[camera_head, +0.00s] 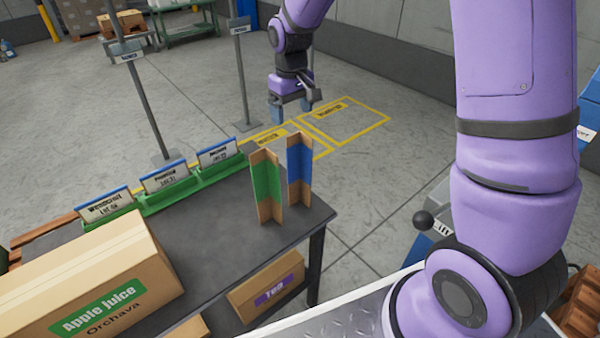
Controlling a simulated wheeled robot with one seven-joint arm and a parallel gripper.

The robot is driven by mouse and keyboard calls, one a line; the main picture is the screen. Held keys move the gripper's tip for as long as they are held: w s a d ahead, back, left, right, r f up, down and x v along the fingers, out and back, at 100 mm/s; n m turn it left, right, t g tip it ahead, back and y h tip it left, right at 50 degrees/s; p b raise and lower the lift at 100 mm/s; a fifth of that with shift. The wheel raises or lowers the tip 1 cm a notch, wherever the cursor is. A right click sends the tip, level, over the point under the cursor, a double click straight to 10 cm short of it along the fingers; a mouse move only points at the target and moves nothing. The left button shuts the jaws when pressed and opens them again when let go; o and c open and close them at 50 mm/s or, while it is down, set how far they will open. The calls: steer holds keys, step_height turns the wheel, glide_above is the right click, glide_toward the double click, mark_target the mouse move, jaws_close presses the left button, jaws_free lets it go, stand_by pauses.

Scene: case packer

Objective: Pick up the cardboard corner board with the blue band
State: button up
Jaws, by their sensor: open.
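The cardboard corner board with the blue band (299,168) stands upright near the right end of the dark table. A similar corner board with a green band (266,186) stands upright just to its left. My gripper (292,112) is open and empty, pointing down. In the picture it shows above the blue-banded board and apart from it, with floor behind its fingers.
A large apple juice carton (90,285) lies on the left of the dark table (225,235). Green trays with label cards (165,178) line its far edge. A small box (265,285) sits below the tabletop. Sign posts (150,110) stand behind.

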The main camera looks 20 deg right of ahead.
step_height(320, 180, down, 10)
steer(key=shift+r, duration=0.15)
stand_by(0.4)
steer(key=shift+s+d, duration=0.1)
steer(key=c, duration=0.9)
